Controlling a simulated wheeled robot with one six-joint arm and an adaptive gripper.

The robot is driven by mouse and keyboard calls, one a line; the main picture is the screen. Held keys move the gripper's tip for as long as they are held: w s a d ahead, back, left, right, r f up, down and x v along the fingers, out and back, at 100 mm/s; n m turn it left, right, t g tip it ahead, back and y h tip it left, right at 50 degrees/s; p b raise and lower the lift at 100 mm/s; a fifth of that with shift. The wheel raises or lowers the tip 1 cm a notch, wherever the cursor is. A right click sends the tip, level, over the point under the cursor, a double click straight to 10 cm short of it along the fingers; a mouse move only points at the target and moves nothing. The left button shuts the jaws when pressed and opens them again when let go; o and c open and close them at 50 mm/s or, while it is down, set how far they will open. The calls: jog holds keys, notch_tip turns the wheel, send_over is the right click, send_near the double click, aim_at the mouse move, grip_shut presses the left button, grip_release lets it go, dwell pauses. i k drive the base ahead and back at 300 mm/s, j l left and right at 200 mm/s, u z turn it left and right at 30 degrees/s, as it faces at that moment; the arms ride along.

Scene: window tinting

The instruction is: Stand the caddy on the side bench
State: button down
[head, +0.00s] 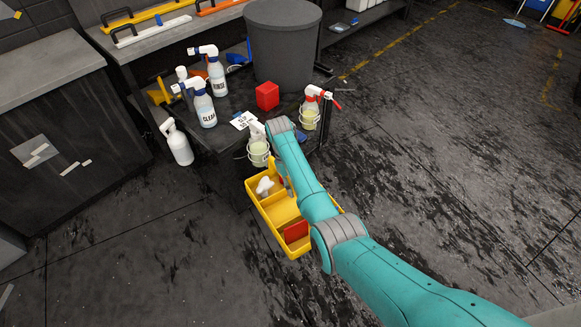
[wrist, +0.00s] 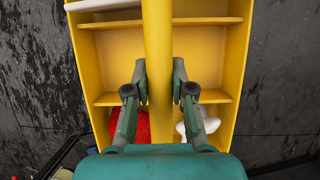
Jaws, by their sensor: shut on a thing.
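The yellow caddy (head: 272,218) hangs in front of the dark low bench (head: 222,143), over the floor in the head view. A white item (head: 265,186) and a red item (head: 296,231) are in it. In the wrist view, my gripper (wrist: 159,78) is shut on the caddy's round yellow handle (wrist: 158,30), one finger on each side. The wrist view shows the caddy's compartments below, with the red item (wrist: 142,127) left and the white item (wrist: 183,131) right of the handle. My arm hides the gripper and part of the caddy in the head view.
The low bench holds spray bottles (head: 204,108), a grey bin (head: 283,45), a red block (head: 267,96), a white card (head: 244,121) and small pails (head: 258,153) near its front edge. A dark cabinet (head: 75,135) stands left. The wet floor at right (head: 440,150) is clear.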

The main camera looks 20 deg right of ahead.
aim_at(33, 71)
jog(key=i+j, duration=0.2)
jog(key=j, duration=0.4)
jog(key=i+j, duration=0.2)
jog(key=j, duration=0.4)
jog(key=i+j, duration=0.2)
jog(key=j, duration=0.35)
jog(key=i+j, duration=0.2)
jog(key=j, duration=0.4)
jog(key=i+j, duration=0.25)
jog(key=j, duration=0.35)
jog(key=i+j, duration=0.2)
jog(key=j, duration=0.4)
jog(key=i+j, duration=0.2)
jog(key=j, duration=0.4)
jog(key=i+j, duration=0.2)
jog(key=j, duration=0.4)
